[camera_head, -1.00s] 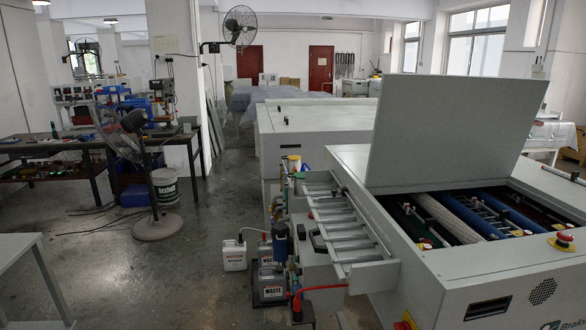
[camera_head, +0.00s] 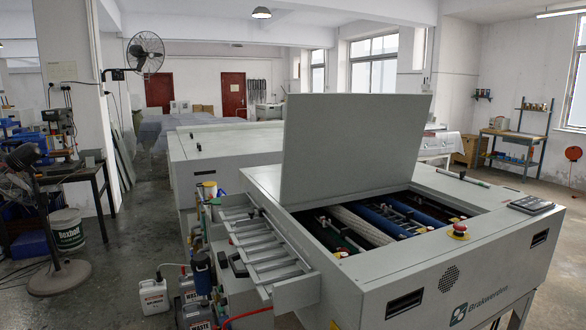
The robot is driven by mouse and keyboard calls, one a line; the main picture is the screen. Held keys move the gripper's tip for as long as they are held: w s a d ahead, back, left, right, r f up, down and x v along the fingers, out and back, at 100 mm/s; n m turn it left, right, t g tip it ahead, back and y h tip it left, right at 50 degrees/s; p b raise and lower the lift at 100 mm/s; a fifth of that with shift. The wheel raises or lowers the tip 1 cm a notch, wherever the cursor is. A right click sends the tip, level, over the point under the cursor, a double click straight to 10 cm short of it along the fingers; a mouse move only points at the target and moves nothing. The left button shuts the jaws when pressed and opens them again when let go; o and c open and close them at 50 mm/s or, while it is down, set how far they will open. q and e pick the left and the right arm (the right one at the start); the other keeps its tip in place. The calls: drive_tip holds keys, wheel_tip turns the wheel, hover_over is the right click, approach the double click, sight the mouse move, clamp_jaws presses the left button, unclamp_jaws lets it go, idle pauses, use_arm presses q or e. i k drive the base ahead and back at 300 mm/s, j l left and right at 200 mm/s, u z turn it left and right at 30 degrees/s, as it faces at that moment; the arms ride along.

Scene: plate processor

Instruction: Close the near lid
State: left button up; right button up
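The near lid (camera_head: 352,150) is a flat grey panel. It stands raised, nearly upright, at the left and back side of the near plate processor (camera_head: 420,262). Below it the processor's opening is uncovered, with a white roller (camera_head: 360,228), blue rollers (camera_head: 395,222) and a green roller showing inside. Neither of my grippers is in view.
A slatted metal tray (camera_head: 262,250) sticks out from the processor's left side. A red emergency button (camera_head: 460,228) and a dark panel (camera_head: 531,204) sit on its top. White jugs (camera_head: 153,296) and a fan (camera_head: 38,190) stand on the floor at left. Floor at right looks clear.

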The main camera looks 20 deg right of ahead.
sight(335, 144)
drive_tip(key=i+j+u, duration=0.3)
drive_tip(key=i, duration=0.2)
drive_tip(key=i+j+u, duration=0.15)
drive_tip(key=i+u, duration=0.15)
drive_tip(key=i, duration=0.25)
drive_tip(key=i+z, duration=0.15)
drive_tip(key=i, duration=0.3)
drive_tip(key=i+j+z, duration=0.2)
drive_tip(key=i, duration=0.25)
drive_tip(key=i+z, duration=0.15)
drive_tip(key=i, duration=0.3)
drive_tip(key=i+z, duration=0.25)
drive_tip(key=z, duration=0.2)
drive_tip(key=i+j+z, duration=0.2)
drive_tip(key=z, duration=0.25)
drive_tip(key=i+j+z, duration=0.2)
drive_tip(key=z, duration=0.25)
drive_tip(key=i+j+z, duration=0.15)
drive_tip(key=j+z, duration=0.3)
drive_tip(key=i+j+z, duration=0.1)
drive_tip(key=j+z, duration=0.15)
drive_tip(key=z, duration=0.25)
drive_tip(key=j+z, duration=0.7)
drive_tip(key=j, duration=0.15)
drive_tip(key=j+z, duration=0.35)
drive_tip(key=i+l, duration=0.15)
drive_tip(key=l, duration=0.25)
drive_tip(key=i+l+u, duration=0.1)
drive_tip(key=l, duration=0.25)
drive_tip(key=i, duration=0.05)
